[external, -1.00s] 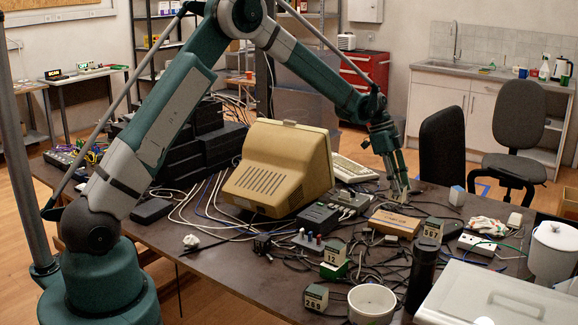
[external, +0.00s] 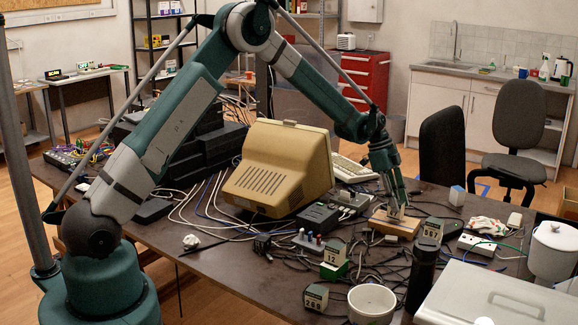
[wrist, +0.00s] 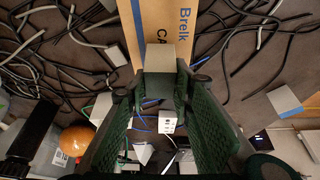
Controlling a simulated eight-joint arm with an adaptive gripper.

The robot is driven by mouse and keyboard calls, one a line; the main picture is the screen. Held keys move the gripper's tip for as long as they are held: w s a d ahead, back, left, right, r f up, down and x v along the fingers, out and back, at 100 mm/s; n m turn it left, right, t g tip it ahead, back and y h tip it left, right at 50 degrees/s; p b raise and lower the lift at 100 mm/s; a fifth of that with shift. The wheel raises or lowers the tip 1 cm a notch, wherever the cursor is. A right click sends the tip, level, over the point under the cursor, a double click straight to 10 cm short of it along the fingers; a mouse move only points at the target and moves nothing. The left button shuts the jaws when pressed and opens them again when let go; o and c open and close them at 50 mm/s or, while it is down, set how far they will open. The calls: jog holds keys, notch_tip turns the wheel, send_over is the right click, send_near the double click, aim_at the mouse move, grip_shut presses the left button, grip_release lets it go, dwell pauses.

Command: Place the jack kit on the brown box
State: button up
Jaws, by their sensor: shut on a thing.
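The brown box (external: 386,225) lies flat on the table, right of the beige monitor. It also shows in the wrist view (wrist: 205,20), with print on its top. My gripper (wrist: 160,88) is shut on a small pale grey block, which appears to be the jack kit (wrist: 164,56). In the external view my gripper (external: 396,207) points down over the brown box, with the jack kit low between the fingers. The kit overlaps the box top in the wrist view. I cannot tell whether they touch.
The beige monitor (external: 277,170) and a dark device (external: 318,216) stand left of the box. Loose cables cover much of the table around the box.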

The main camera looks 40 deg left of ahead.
jog(key=shift+f, duration=0.6)
jog(key=shift+f, duration=0.15)
jog(key=o, duration=0.9)
jog(key=p+v, duration=0.1)
jog(key=v, duration=1.1)
